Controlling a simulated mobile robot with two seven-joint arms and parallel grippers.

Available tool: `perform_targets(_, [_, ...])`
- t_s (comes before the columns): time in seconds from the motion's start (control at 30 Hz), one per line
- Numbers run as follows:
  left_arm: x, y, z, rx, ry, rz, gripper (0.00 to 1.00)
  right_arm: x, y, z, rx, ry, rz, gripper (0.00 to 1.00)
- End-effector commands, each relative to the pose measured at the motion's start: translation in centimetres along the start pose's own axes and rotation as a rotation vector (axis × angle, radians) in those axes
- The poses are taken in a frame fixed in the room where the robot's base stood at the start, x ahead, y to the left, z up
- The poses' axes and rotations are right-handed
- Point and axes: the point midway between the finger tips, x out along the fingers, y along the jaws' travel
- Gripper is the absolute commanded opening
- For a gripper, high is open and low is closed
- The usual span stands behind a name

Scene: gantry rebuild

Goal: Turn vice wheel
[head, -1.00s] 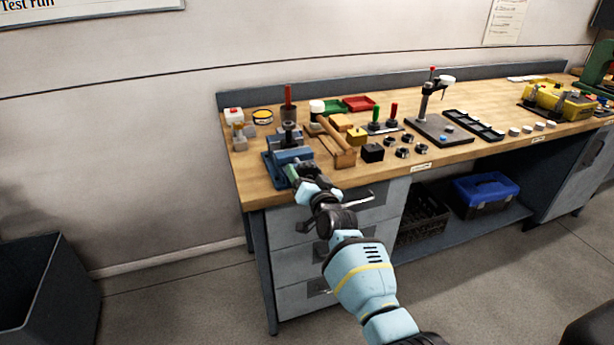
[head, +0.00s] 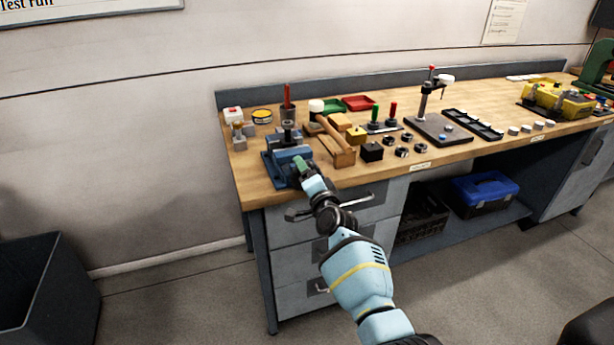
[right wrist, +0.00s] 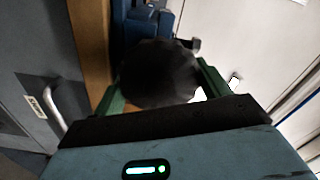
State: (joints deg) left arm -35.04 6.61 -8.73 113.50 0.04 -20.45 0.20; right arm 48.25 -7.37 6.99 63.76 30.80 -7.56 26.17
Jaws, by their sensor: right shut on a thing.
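The blue vice (head: 279,163) stands at the left front corner of the wooden workbench. Its dark round wheel (right wrist: 160,70) fills the space between my green fingers in the right wrist view. My right gripper (head: 301,164) is at the front of the vice and shut on this wheel. In the head view the gripper and wrist hide the wheel. In the right wrist view the fingers lie on both sides of the wheel, and the blue vice body (right wrist: 135,30) shows behind it. My left gripper is in neither view.
A wooden block and mallet-like piece (head: 338,150) stand just right of the vice. A black cube (head: 372,152) and several small dark parts lie farther right. Drawers with handles (head: 345,203) are below the bench edge, close to my forearm. A dark bin (head: 45,290) stands on the floor at left.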

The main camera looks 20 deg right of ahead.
Motion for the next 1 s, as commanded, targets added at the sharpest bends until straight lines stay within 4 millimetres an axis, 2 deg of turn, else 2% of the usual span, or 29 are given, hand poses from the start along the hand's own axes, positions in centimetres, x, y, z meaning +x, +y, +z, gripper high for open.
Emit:
perform_targets(0.5, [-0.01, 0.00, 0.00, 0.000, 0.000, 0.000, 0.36, 0.00, 0.03, -0.01, 0.026, 0.000, 0.000, 0.53])
perform_targets(0.53, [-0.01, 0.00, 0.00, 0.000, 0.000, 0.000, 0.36, 0.00, 0.03, -0.01, 0.025, 0.000, 0.000, 0.77])
perform_targets(0.7, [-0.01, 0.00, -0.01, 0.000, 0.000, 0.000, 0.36, 0.00, 0.03, -0.01, 0.024, 0.000, 0.000, 0.97])
perform_targets(1.0, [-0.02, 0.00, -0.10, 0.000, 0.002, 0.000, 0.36, -0.11, 0.01, -0.01, 0.023, 0.000, 0.000, 0.97])
